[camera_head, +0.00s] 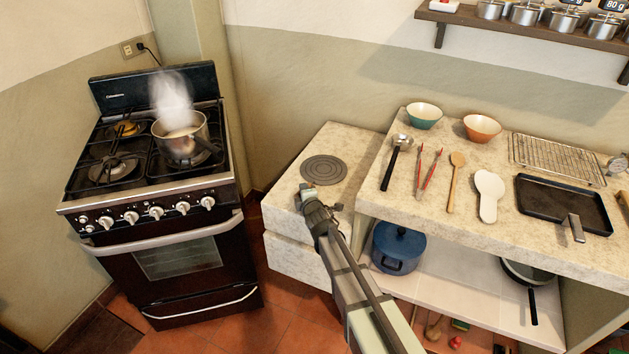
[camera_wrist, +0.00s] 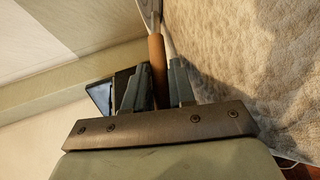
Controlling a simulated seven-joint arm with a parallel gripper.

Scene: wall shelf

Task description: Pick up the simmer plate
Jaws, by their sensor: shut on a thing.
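The simmer plate (camera_head: 324,169) is a dark grey ringed disc over the low stone counter left of the worktop. Whether it touches the counter or is slightly raised is unclear. In the wrist view its brown handle (camera_wrist: 157,65) runs between the two fingers of my gripper (camera_wrist: 157,88), which is shut on it. The edge of the disc (camera_wrist: 148,12) shows at the top of that view. In the head view my gripper (camera_head: 318,204) is just below the disc and hides the handle.
The stove (camera_head: 150,180) at the left has a steaming pot (camera_head: 180,140). The higher worktop (camera_head: 440,215) to the right holds bowls, utensils, a rack (camera_head: 556,158) and a dark griddle pan (camera_head: 560,203). A blue pot (camera_head: 398,248) stands on the shelf below.

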